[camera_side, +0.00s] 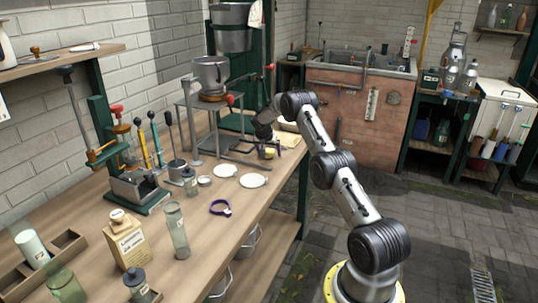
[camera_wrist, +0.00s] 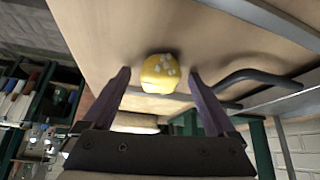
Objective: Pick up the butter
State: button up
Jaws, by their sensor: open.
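The butter looks like a small yellow lump with pale specks (camera_wrist: 160,73) on the wooden bench top in the wrist view. In the side view it is a small yellow spot (camera_side: 270,153) by the end of my arm. My gripper (camera_wrist: 157,75) is open, with one finger on each side of the yellow lump. The fingers look apart from it, with bench showing between. In the side view my gripper (camera_side: 268,148) is low over the bench's far end and too small to see in detail.
A metal stand (camera_side: 185,120) with a pan (camera_side: 211,75) is left of my gripper. White discs (camera_side: 253,180), a purple ring (camera_side: 220,207) and a glass bottle (camera_side: 176,230) are nearer on the bench (camera_side: 215,235). The bench's right edge is close to my arm.

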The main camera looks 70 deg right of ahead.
grip_shut()
dwell(0.3)
jog(key=shift+r, duration=0.2)
